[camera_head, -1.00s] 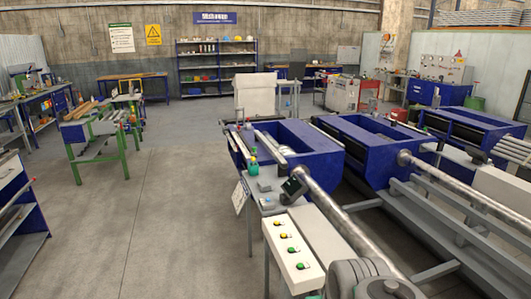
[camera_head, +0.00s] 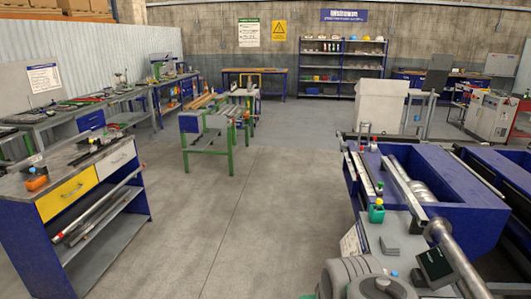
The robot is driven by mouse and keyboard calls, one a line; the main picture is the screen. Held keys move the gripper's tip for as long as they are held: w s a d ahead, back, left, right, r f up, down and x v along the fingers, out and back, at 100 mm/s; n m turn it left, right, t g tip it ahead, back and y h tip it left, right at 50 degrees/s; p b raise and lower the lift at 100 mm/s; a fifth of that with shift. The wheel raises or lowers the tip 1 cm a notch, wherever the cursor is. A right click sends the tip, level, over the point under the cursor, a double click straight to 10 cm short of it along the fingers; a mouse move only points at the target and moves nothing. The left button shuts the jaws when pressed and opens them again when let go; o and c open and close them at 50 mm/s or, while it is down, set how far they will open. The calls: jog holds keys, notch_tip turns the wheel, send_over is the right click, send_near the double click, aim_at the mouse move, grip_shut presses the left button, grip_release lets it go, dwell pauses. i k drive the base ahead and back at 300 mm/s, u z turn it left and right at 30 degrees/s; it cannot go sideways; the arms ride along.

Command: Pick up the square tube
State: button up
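A green-legged runout table (camera_head: 208,153) stands in the middle distance, left of centre. Several long pieces lie along its top, some orange-brown and some grey. They are too small here to tell which one is a square tube. Grey rounded links of my own arm show at the bottom edge, right of centre. My gripper is out of view, so its opening cannot be seen. The table is well ahead of me, across open floor.
A workbench with a yellow drawer (camera_head: 68,193) stands at the near left, with long bars on its shelf. A blue machine (camera_head: 455,200) with a metal bar (camera_head: 455,258) is at the near right. Shelves (camera_head: 347,70) line the back wall. The floor (camera_head: 240,215) between is clear.

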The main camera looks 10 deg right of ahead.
aim_at(423, 220)
jog(key=u, duration=0.1)
jog(key=i, duration=2.6)
jog(key=z, duration=1.1)
jog(key=i, duration=1.7)
jog(key=z, duration=0.75)
